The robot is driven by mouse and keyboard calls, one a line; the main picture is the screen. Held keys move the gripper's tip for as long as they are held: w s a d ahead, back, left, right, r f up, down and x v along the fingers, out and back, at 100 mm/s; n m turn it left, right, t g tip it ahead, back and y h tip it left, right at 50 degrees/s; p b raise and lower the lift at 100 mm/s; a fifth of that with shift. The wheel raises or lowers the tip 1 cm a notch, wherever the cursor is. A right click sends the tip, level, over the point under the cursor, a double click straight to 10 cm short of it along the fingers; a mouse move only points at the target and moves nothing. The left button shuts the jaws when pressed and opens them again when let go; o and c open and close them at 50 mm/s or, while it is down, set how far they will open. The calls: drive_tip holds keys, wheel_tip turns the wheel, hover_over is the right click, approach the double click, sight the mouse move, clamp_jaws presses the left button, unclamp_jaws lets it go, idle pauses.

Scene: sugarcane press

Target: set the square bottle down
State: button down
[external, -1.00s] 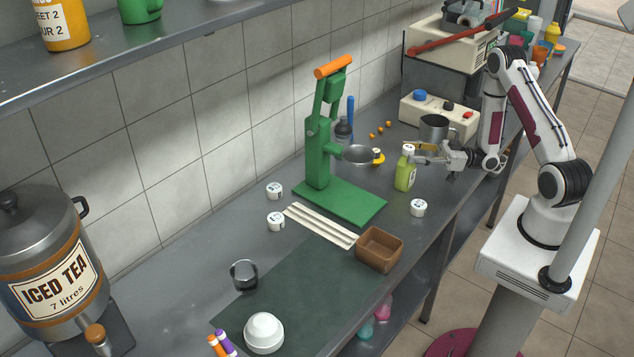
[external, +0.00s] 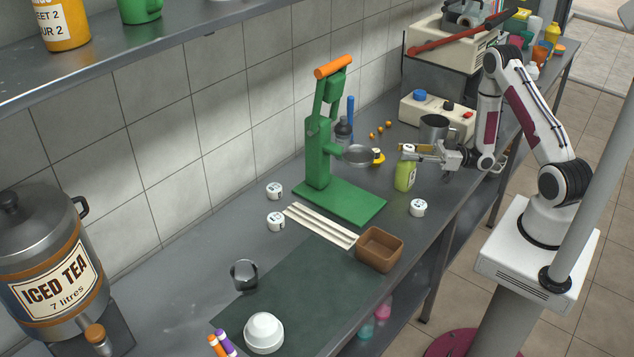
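The square bottle (external: 404,178) is yellow-green with a pale cap and stands upright at the right of the green press, on or very close to the counter. My gripper (external: 413,154) reaches in from the right, level with the bottle's top. Its fingers are at the bottle's neck and cap. The view is too small to tell whether they close on the bottle or only surround it.
The green press (external: 318,150) with its metal bowl (external: 358,155) stands left of the bottle. A small white tub (external: 418,208) is in front. A metal mug (external: 434,128) stands behind my gripper. A brown box (external: 380,250) and white canes (external: 320,225) lie nearer.

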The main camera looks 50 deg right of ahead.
drive_tip(key=shift+r, duration=0.15)
idle(0.3)
drive_tip(key=shift+r, duration=4.85)
